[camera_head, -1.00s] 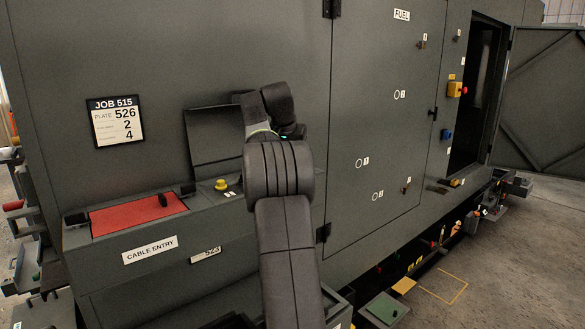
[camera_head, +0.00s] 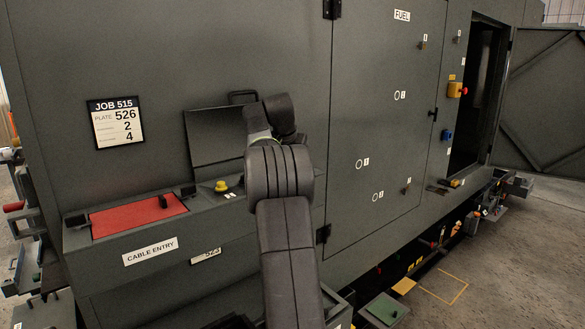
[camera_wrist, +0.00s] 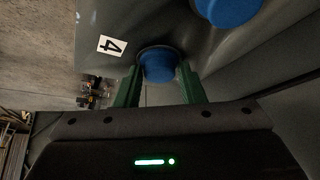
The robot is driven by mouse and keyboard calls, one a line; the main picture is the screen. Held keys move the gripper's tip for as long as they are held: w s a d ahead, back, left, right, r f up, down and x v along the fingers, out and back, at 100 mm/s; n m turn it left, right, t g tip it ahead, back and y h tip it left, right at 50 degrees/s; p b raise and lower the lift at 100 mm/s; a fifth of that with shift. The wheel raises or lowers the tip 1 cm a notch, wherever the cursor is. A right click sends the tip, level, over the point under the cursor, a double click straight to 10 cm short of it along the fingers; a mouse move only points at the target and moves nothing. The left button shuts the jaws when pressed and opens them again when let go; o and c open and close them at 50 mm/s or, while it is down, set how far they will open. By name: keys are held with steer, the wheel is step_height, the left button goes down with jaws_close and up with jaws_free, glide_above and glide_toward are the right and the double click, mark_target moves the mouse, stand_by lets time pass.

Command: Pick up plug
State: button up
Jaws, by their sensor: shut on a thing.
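In the wrist view a round blue plug (camera_wrist: 158,63) is between the two green fingers of my gripper (camera_wrist: 159,70), which is shut on it. A dark ring shows around the plug's far edge, against a grey surface. I cannot tell whether the plug is still seated there. A white label "4" (camera_wrist: 112,45) is on the surface to its left. A second blue plug (camera_wrist: 228,8) is at the upper right, apart from the fingers. In the head view my arm hides the jaws and the held plug.
A ledge marked CABLE ENTRY (camera_head: 150,251) bears a red pad (camera_head: 125,217) and a yellow knob (camera_head: 221,186). A dark panel with a handle (camera_head: 215,137) stands behind my arm. The large grey enclosure wall (camera_head: 250,50) is close. Open floor (camera_head: 530,260) lies to the right.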

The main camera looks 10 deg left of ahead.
steer(key=shift+r, duration=0.15)
step_height(320, 180, up, 10)
steer(key=p, duration=0.3)
stand_by(0.7)
